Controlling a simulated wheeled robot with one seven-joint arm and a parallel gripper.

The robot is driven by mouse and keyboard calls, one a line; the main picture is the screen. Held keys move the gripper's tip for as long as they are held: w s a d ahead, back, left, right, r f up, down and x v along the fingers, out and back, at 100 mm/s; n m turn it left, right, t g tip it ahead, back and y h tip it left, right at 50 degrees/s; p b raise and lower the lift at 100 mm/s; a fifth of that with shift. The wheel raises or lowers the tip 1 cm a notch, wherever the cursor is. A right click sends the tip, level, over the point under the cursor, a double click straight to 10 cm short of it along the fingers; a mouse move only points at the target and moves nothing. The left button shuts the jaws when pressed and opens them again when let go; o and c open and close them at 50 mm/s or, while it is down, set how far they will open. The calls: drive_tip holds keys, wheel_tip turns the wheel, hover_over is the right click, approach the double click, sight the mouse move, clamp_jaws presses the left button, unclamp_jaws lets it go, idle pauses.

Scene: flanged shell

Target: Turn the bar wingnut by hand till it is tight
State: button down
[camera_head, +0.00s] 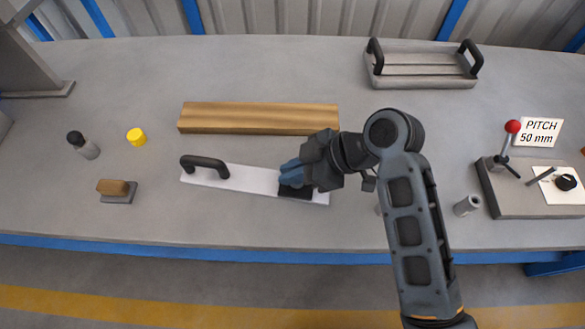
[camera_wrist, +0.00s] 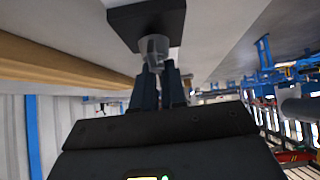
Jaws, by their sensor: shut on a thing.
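My gripper (camera_head: 291,172) is over the right part of a long pale metal plate (camera_head: 253,181), at a black square block (camera_head: 296,193). In the wrist view my gripper's fingertips (camera_wrist: 158,68) are closed on a small grey round piece (camera_wrist: 154,46), which meets the black block (camera_wrist: 146,20). Whether this piece is the bar wingnut I cannot tell; the fingers and wrist hide it in the head view. The plate has a black arched handle (camera_head: 205,163) at its left end.
A wooden beam (camera_head: 258,117) lies just behind the plate. A handled tray (camera_head: 420,69) stands at the back right. A fixture (camera_head: 525,203) with a red-knobbed lever (camera_head: 512,127) is at the right, near a grey cylinder (camera_head: 467,205). A yellow cap (camera_head: 137,137) lies left.

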drive_tip(key=m+t+p, duration=0.1)
drive_tip(key=m+t, duration=0.1)
drive_tip(key=m+t+h+p, duration=0.1)
drive_tip(key=m+t+p, duration=0.1)
drive_tip(key=m, duration=0.1)
drive_tip(key=shift+d+r+h, duration=0.1)
drive_tip(key=shift+h, duration=0.2)
drive_tip(key=m+t+h+p, duration=0.1)
drive_tip(key=m+p, duration=0.2)
drive_tip(key=shift+w+m+t+h, duration=0.2)
drive_tip(key=shift+m+t+h, duration=0.1)
drive_tip(key=shift+t+h, duration=0.1)
drive_tip(key=shift+w+d+m+t+h+p, duration=0.1)
drive_tip(key=shift+m+t+h+p, duration=0.3)
drive_tip(key=shift+m+h+p, duration=0.45)
drive_tip(key=shift+m, duration=0.35)
drive_tip(key=c, duration=1.3)
unclamp_jaws()
drive_tip(key=shift+o, duration=0.2)
drive_tip(key=v, duration=0.7)
drive_tip(key=shift+s+d+b, duration=0.2)
drive_tip(key=shift+s+b, duration=0.1)
drive_tip(key=shift+b, duration=0.05)
